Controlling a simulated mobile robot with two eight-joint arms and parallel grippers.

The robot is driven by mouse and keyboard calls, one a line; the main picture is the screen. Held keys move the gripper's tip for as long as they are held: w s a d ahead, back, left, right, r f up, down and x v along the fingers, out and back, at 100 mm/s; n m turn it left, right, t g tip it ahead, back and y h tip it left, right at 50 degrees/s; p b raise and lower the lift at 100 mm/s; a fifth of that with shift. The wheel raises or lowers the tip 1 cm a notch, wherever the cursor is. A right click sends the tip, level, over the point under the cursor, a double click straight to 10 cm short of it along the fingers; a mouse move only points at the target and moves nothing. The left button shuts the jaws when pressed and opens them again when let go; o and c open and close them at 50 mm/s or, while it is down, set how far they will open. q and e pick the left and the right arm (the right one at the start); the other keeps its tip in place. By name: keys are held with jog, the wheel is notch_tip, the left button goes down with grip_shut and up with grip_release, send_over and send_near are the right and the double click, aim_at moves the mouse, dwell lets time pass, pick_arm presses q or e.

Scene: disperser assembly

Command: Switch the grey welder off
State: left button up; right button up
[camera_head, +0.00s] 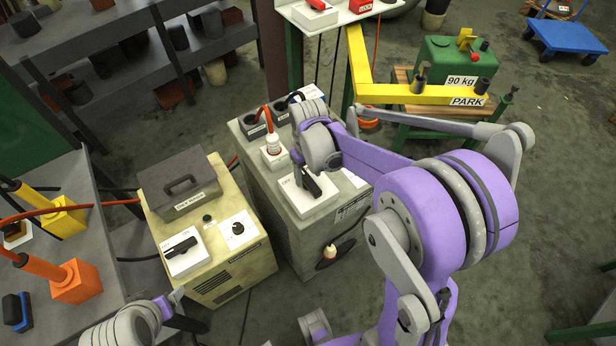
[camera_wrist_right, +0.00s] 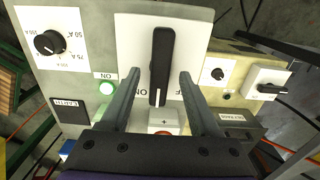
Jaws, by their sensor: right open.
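The grey welder (camera_head: 322,222) stands mid-picture in the head view. Its white switch plate (camera_head: 293,199) carries a black lever (camera_head: 313,184). In the right wrist view the lever (camera_wrist_right: 161,62) stands roughly upright in the picture, with letters of ON to its left and an F to its right. A green lamp (camera_wrist_right: 107,87) labelled ON looks bright. My right gripper (camera_wrist_right: 158,85) is open, one finger on each side of the lever's lower part; contact is unclear. In the head view the right gripper (camera_head: 318,168) is over the plate. My left gripper (camera_head: 174,298) shows only partly, at the lower left.
A beige machine (camera_head: 215,270) with its own black switch (camera_head: 181,247) and dial stands left of the grey welder. A red-cabled plug (camera_head: 272,146) rises on the grey welder's top. A yellow beam (camera_head: 420,93) and green 90 kg block (camera_head: 457,65) stand behind right.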

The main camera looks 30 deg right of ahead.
jog(key=shift+f, duration=0.75)
grip_shut()
